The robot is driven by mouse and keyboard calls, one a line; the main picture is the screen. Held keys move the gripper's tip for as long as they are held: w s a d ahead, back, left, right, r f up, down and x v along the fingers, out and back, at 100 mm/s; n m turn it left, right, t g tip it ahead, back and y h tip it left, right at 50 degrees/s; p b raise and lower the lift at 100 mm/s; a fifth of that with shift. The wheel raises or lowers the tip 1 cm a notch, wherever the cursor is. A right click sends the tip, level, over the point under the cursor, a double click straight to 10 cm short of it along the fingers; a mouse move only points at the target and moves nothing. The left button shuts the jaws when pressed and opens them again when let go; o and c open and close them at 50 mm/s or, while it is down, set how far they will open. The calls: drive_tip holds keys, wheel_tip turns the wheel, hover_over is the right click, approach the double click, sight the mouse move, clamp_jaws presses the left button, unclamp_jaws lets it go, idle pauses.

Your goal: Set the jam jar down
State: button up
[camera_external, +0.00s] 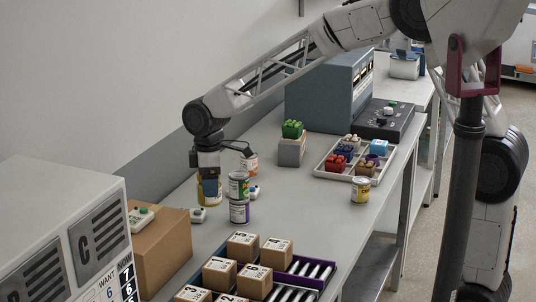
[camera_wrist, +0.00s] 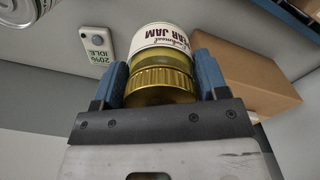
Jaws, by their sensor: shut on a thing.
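The jam jar (camera_wrist: 159,55) has a gold lid and a white label reading "EAR JAM", upside down in the wrist view. My gripper (camera_wrist: 160,85) is shut on it, with a blue finger on each side of the lid. In the external view my gripper (camera_external: 209,187) points down over the bench, and the jar (camera_external: 203,198) shows as a yellowish shape partly behind the fingers. I cannot tell whether its base touches the bench (camera_external: 300,205).
Two stacked cans, a green one (camera_external: 238,185) on a purple-labelled one (camera_external: 239,212), stand close right of the jar. A small white device (camera_external: 198,215) and a cardboard box (camera_external: 160,245) are at left. Numbered boxes (camera_external: 243,246) stand in front. Bench toward the yellow can (camera_external: 361,190) is clear.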

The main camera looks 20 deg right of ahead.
drive_tip(key=r, duration=0.9)
drive_tip(key=shift+w+d+r, duration=0.2)
drive_tip(key=shift+d+r, duration=0.15)
drive_tip(key=shift+d, duration=0.05)
drive_tip(key=w+d, duration=0.3)
drive_tip(key=d, duration=0.9)
drive_tip(key=w+d, duration=0.3)
drive_tip(key=d, duration=0.8)
drive_tip(key=w+d, duration=0.3)
drive_tip(key=d, duration=0.9)
wheel_tip(320, 180, down, 16)
drive_tip(key=shift+a+m, duration=0.15)
drive_tip(key=shift+m, duration=0.15)
drive_tip(key=shift+w, duration=0.2)
drive_tip(key=w, duration=0.5)
drive_tip(key=w+a+f, duration=0.1)
drive_tip(key=w, duration=0.8)
drive_tip(key=shift+w+a+f, duration=0.15)
drive_tip(key=shift+w+a, duration=0.05)
drive_tip(key=shift+w, duration=0.2)
drive_tip(key=shift+w, duration=0.4)
drive_tip(key=shift+f, duration=1.8)
